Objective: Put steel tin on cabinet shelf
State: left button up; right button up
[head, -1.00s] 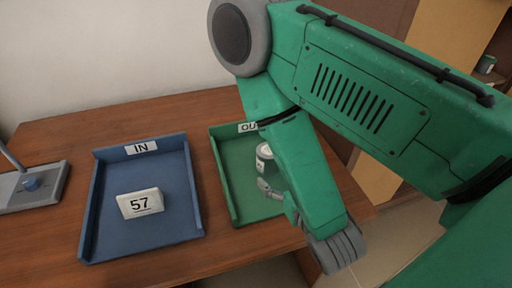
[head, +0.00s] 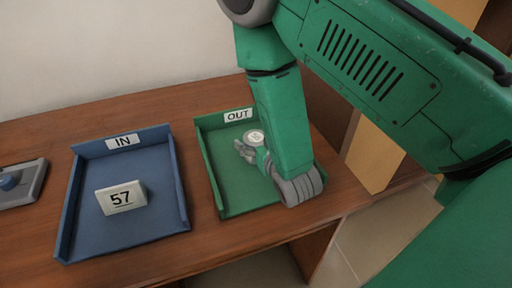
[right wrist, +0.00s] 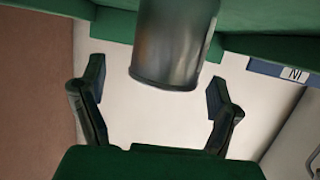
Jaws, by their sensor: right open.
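The steel tin (head: 256,137) stands in the green OUT tray (head: 205,165), its pale labelled lid facing up. My right gripper (head: 250,148) is low over that tray, right at the tin, and my forearm hides part of both. In the right wrist view the tin (right wrist: 172,50) is a grey metal cylinder between the two spread fingers of the right gripper (right wrist: 158,85), with a gap to each finger. The right gripper is open and holds nothing. My left gripper is out of view. The cabinet shelf is not visible now.
A grey device with a blue knob (head: 20,182) sits at the table's left edge. The wooden table (head: 60,125) meets a wall behind. A tan cabinet panel (head: 372,155) stands right of the table.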

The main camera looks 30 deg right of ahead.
jog(key=shift+x, duration=0.8)
jog(key=shift+a, duration=0.3)
jog(key=shift+c, duration=1.1)
jog(key=c, duration=1.2)
jog(key=shift+r, duration=0.15)
